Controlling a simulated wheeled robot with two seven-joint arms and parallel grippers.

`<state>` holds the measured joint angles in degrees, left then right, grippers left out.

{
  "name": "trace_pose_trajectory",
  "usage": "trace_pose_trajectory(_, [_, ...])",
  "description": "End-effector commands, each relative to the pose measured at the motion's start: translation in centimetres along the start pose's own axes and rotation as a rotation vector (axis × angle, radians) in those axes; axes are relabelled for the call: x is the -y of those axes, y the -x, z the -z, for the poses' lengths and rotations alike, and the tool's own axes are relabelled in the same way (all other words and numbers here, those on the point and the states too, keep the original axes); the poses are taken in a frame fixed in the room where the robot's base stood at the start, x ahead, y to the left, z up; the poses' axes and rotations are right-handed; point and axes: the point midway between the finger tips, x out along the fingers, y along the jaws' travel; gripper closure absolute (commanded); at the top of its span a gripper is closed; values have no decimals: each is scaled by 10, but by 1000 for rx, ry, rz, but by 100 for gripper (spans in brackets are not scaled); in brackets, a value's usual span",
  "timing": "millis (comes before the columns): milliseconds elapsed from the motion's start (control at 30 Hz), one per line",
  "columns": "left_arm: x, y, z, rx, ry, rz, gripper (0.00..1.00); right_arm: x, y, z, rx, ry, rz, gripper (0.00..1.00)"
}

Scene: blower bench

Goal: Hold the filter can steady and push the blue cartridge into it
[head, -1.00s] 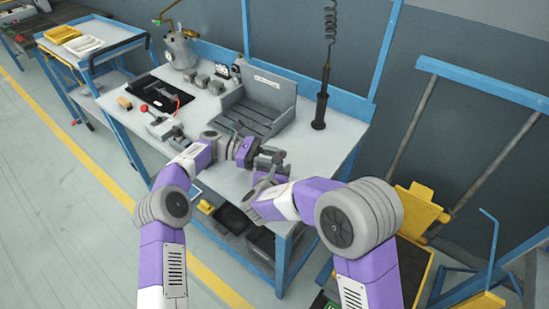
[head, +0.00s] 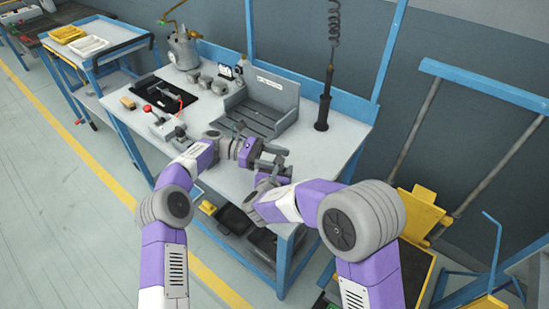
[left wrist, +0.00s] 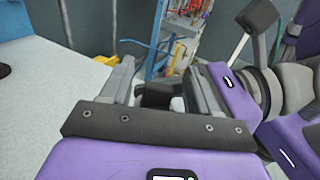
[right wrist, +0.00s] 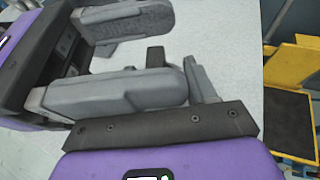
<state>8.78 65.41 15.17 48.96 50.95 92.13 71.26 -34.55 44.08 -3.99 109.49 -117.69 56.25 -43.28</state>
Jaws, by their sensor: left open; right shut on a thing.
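My left gripper (head: 273,155) is open over the front of the bench, its two grey fingers apart. It also shows from the side in the right wrist view (right wrist: 150,60), with pale bench top between its fingers. My right gripper (head: 275,178) is close to it, just in front and lower. Its fingers are largely covered by the left gripper's finger in the right wrist view. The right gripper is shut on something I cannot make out. A small dark block (right wrist: 155,57) shows behind that finger. I cannot identify the filter can or any blue cartridge in these frames.
The bench (head: 340,145) holds a grey slotted fixture (head: 265,112), small grey cylinders (head: 205,80), a black tray (head: 168,95), a red-knobbed clamp (head: 160,121) and a metal pot (head: 185,52). A black post (head: 322,110) stands at the back. The bench's right side is clear.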

Motion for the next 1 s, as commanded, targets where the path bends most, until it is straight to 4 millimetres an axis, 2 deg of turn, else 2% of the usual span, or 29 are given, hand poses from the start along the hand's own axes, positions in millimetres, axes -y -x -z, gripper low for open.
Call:
trace_pose_trajectory(133, [1, 11, 0, 1, 0, 6, 30, 2, -2, -2, 3, -3, 6, 81])
trace_pose_trajectory(400, [1, 54, 1, 0, 0, 0, 30, 4, -3, -2, 4, -4, 11, 81])
trace_pose_trajectory(700, [0, 72, 0, 0, -1, -1, 30, 4, -2, -2, 4, -4, 9, 81])
trace_pose_trajectory(1000, [0, 75, 0, 0, 0, -2, 30, 2, -1, -1, 3, -2, 4, 81])
